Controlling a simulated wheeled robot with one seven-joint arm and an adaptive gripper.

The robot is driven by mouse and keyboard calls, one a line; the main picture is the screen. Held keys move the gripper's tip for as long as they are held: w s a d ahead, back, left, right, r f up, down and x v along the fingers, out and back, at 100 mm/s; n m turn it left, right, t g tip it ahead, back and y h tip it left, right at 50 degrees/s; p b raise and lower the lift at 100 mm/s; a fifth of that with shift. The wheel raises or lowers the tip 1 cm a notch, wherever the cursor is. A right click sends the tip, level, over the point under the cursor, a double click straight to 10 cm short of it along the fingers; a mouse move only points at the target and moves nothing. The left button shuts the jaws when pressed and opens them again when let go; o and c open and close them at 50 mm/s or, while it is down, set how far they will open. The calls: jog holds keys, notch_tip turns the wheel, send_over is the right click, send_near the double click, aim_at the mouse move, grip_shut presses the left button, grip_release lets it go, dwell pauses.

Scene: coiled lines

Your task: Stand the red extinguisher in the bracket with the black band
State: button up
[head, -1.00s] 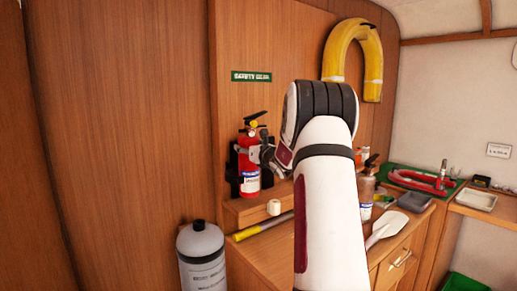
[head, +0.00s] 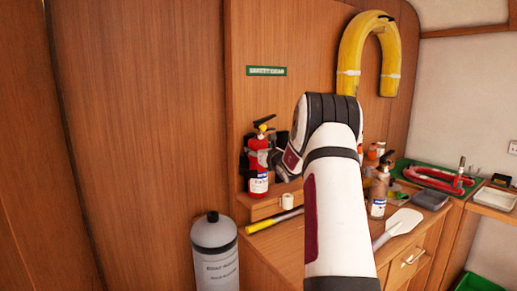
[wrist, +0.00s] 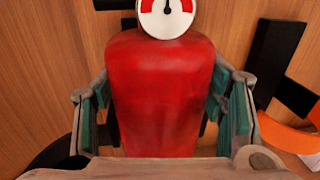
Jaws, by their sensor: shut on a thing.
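The red extinguisher (head: 258,180) is upright against the wood wall, above a small wooden ledge, with a yellow and black top and a white label. In the wrist view its red body (wrist: 160,85) and round gauge (wrist: 167,14) fill the middle. My gripper (wrist: 163,105) is shut on the body, with a green-padded finger on each side. Black bracket parts (head: 244,164) show just behind and left of the extinguisher. A curved black piece (wrist: 58,150) lies at lower left in the wrist view. I cannot tell whether the extinguisher touches the bracket; its base contact is unclear.
Another black part (wrist: 275,60) and an orange strip (wrist: 288,135) are to the right in the wrist view. A white roll (head: 287,201) and yellow tube (head: 273,221) lie near the ledge. A grey cylinder (head: 215,255) stands below; a brownish bottle (head: 379,190) is right.

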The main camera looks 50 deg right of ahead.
jog(key=shift+r, duration=0.35)
jog(key=o, duration=1.5)
jog(key=shift+f, duration=0.45)
jog(key=o, duration=0.4)
jog(key=shift+o, duration=0.2)
jog(key=shift+r, duration=0.2)
